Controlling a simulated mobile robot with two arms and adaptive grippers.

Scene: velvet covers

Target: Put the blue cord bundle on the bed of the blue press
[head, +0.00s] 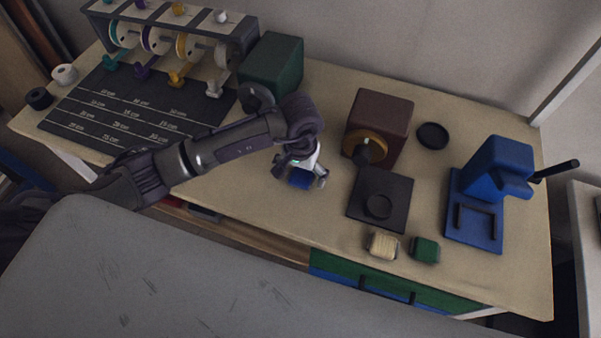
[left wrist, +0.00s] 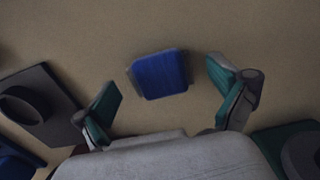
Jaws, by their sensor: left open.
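The blue cord bundle (head: 299,183) lies on the workbench below my left gripper, partly hidden by it in the head view. In the left wrist view the blue cord bundle (left wrist: 161,74) shows whole, between and slightly beyond the two fingertips. My left gripper (head: 300,175) is open and empty, pointing down over it; its green-padded fingers (left wrist: 168,84) stand wide apart. The blue press (head: 497,168) stands at the right of the bench, with a black lever at its right. Its flat blue bed (head: 476,227) is bare of any bundle. My right gripper is out of view.
Between my left gripper and the press stand a brown box with a tan disc (head: 388,122) and a dark plate with a ring (head: 394,203). A cream bundle (head: 382,245) and a green bundle (head: 425,250) lie near the front edge. A green box (head: 272,65) stands behind.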

